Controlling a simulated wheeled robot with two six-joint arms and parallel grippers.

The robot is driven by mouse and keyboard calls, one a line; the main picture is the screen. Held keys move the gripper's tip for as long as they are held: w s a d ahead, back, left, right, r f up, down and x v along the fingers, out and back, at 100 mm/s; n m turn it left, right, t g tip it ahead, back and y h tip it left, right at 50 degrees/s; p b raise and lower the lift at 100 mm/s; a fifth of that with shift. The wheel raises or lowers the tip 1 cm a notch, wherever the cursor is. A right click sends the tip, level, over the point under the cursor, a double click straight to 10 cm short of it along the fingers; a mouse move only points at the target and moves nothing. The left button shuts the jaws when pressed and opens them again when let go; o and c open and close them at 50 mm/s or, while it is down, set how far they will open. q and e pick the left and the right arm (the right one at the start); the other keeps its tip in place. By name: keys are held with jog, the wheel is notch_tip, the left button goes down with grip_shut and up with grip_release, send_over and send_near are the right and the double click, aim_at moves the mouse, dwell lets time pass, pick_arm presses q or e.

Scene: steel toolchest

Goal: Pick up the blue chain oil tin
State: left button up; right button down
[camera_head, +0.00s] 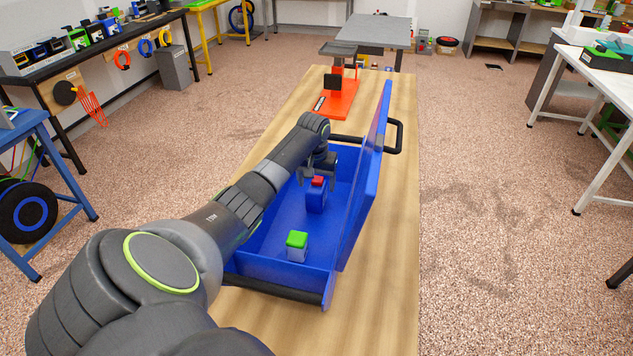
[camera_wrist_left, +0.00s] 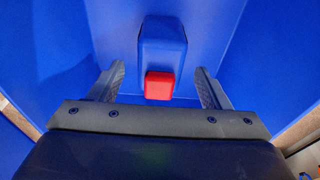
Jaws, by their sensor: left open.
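The blue chain oil tin (camera_head: 316,198) with a red cap stands inside the blue toolchest (camera_head: 286,274). My left gripper (camera_head: 318,172) is over the tin, close to its red cap. In the left wrist view the tin (camera_wrist_left: 162,48) and its red cap (camera_wrist_left: 159,86) show between the two spread fingers of my left gripper (camera_wrist_left: 160,88), with a gap on each side. The left gripper is open and holds nothing. My right gripper is not in view.
A grey container with a green lid (camera_head: 297,245) stands nearer in the toolchest. The chest's raised blue lid (camera_head: 366,180) stands along its right side. An orange stand (camera_head: 336,98) is behind the chest on the wooden table (camera_head: 398,220). The table's right strip is clear.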

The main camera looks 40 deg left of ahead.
pick_arm(q)
jog(key=shift+w+a+f, duration=0.1)
jog(key=shift+w+f, duration=0.1)
jog(key=shift+f, duration=1.15)
jog(key=c, duration=1.2)
